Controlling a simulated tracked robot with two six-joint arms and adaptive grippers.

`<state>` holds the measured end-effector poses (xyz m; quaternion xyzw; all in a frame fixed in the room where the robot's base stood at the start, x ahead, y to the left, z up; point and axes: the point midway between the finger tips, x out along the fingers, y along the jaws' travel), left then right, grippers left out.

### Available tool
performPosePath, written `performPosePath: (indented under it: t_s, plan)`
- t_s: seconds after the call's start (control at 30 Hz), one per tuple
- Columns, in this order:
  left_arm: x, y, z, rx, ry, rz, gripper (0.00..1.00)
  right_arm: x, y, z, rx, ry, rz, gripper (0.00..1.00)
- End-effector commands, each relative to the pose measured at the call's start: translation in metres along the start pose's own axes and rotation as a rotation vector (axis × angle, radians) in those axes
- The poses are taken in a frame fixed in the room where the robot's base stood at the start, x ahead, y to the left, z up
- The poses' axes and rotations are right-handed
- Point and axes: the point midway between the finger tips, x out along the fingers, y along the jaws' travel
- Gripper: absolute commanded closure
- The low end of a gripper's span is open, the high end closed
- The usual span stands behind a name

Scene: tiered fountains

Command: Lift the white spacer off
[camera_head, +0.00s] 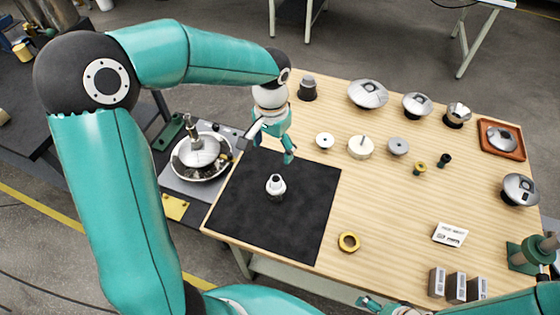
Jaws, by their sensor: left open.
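A small white spacer (276,188) is on the black mat (310,215); it seems to sit around a darker upright part whose grey top shows above it. My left gripper (270,149) is open and empty, its fingers pointing down, above and behind the spacer in the picture and apart from it. My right gripper (384,304) shows only partly at the bottom edge, far from the spacer; its jaws are not clear.
A white disc (325,141), a white cylinder with a pin (360,148) and a grey disc (398,147) stand right of the mat. A brass ring (349,242) lies near the front edge. Several metal domes line the back. A bowl fountain (201,157) stands left.

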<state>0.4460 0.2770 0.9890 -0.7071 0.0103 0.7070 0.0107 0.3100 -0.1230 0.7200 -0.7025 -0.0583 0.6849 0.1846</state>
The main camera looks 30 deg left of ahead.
Motion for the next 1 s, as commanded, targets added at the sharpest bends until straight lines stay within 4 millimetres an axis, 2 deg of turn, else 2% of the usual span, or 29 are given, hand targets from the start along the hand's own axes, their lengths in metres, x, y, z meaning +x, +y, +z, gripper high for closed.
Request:
performPosePath:
  t_s: [0.17, 0.7, 0.83, 1.0]
  plan:
    - [0.025, 0.004, -0.002, 0.01, -0.007, 0.001, 0.19, -0.003, -0.001, 0.0, 0.0, -0.001, 0.0, 0.13]
    - [0.129, 0.006, -0.003, 0.016, -0.006, 0.001, 0.19, -0.011, -0.004, 0.0, 0.0, 0.0, 0.0, 0.13]
    - [0.147, 0.006, -0.003, 0.015, -0.005, 0.001, 0.19, -0.012, -0.004, 0.0, 0.0, 0.0, 0.0, 0.13]
    - [0.158, 0.006, -0.004, 0.015, -0.002, 0.001, 0.19, -0.012, -0.004, 0.0, 0.0, 0.0, 0.0, 0.13]
